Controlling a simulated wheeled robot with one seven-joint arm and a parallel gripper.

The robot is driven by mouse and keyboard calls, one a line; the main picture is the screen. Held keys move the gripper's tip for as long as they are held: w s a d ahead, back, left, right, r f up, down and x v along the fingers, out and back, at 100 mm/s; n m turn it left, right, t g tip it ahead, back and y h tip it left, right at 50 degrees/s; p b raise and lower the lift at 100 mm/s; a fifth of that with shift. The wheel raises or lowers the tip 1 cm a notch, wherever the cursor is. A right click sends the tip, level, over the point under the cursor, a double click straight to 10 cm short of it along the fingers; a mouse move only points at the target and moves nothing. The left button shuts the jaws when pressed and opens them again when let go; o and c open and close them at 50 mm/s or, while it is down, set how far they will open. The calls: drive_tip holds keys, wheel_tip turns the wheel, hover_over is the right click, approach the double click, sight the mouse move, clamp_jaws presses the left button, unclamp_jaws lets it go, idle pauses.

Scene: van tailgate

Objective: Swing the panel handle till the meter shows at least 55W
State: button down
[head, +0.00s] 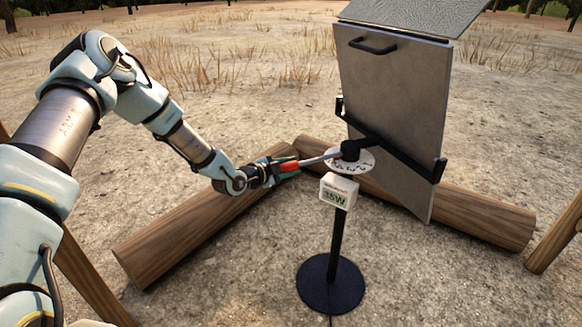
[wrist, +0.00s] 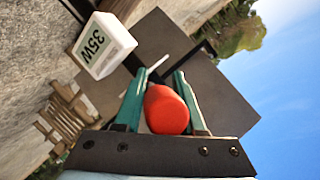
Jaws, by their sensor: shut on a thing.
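The panel handle is a pale rod with a red grip (head: 290,167); it reaches from a dark pivot on a white marked dial (head: 351,162). My gripper (head: 282,166) is shut on the red grip, which also shows between the green fingers in the wrist view (wrist: 167,110). The white meter (head: 338,190) hangs on the stand below the dial and reads 35W; it reads 35W in the wrist view (wrist: 104,45) too. The large grey panel (head: 390,100) stands tilted on a black bracket behind the dial. The panel's far face is hidden.
The stand has a round black base (head: 330,284) on the sandy ground. One log (head: 190,225) lies behind my gripper, another (head: 480,217) behind the panel. A black bar handle (head: 372,46) is on the panel's upper edge. Wooden legs stand at both sides. Open ground lies in front of the stand.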

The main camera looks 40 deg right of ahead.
idle(0.8)
drive_tip(key=s+n+t+y+b, duration=0.1)
drive_tip(key=s+n+t+y, duration=0.1)
drive_tip(key=s+n+t, duration=0.4)
drive_tip(key=shift+s+a+t+y, duration=0.4)
drive_tip(key=shift+s+t, duration=0.2)
drive_tip(key=shift+s, duration=1.7)
drive_tip(key=c, duration=0.5)
unclamp_jaws()
drive_tip(key=shift+s, duration=0.1)
drive_tip(key=b+v, duration=0.2)
drive_tip(key=v, duration=0.8)
drive_tip(key=shift+a, duration=0.25)
drive_tip(key=shift+s, duration=0.15)
